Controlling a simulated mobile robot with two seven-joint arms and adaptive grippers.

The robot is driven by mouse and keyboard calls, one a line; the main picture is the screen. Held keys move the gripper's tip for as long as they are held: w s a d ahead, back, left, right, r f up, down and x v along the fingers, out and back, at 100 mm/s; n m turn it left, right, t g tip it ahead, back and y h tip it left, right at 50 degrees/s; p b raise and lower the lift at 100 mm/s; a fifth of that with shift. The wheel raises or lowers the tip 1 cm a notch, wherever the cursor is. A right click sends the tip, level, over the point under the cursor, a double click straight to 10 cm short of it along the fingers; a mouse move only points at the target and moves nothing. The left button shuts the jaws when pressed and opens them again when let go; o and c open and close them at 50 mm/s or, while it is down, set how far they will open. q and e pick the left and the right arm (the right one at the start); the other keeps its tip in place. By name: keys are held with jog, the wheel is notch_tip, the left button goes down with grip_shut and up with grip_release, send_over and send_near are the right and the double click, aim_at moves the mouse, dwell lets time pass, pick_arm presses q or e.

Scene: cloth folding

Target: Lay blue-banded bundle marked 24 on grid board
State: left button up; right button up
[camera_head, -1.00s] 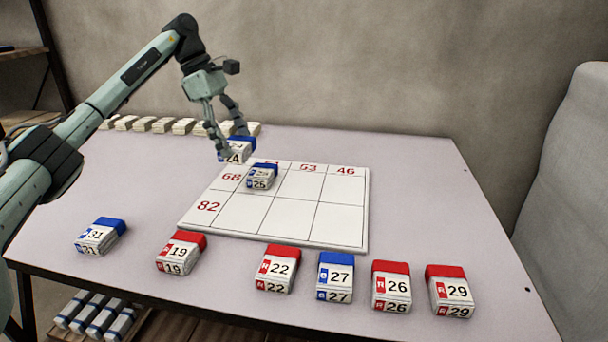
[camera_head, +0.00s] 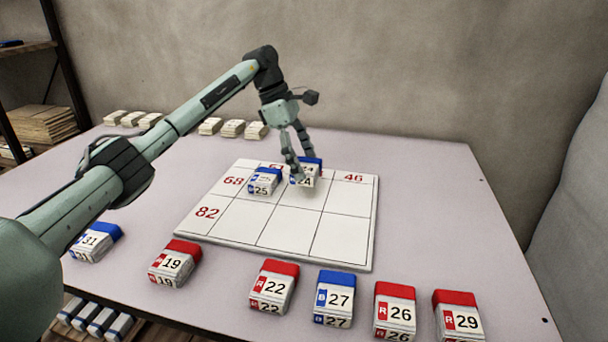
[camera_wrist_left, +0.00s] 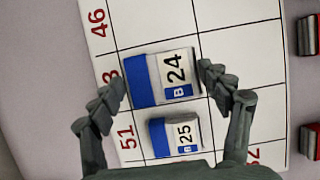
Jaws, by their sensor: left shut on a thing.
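The blue-banded bundle marked 24 (camera_head: 303,181) is in my left gripper (camera_head: 304,168), which is shut on it. It is at the upper-row cell under the partly covered 63 label of the white grid board (camera_head: 284,232). In the left wrist view the bundle 24 (camera_wrist_left: 176,75) lies between my two fingers (camera_wrist_left: 163,80), over the board's grid. I cannot tell whether its underside touches the board. The blue-banded bundle 25 (camera_head: 264,182) sits in the cell beside it, to its left. My right gripper is not in view.
A front row holds bundles 31 (camera_head: 94,243), 19 (camera_head: 172,265), 22 (camera_head: 271,287), 27 (camera_head: 334,300), 26 (camera_head: 394,312) and 29 (camera_head: 459,317). Pale bundles (camera_head: 232,128) line the back edge. The board's lower row and its 46 column are clear.

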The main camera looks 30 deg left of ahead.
pick_arm(q)
jog(key=shift+f, duration=2)
jog(key=shift+f, duration=0.1)
jog(key=o, duration=1.2)
jog(key=shift+c, duration=0.2)
jog(key=v, duration=1.2)
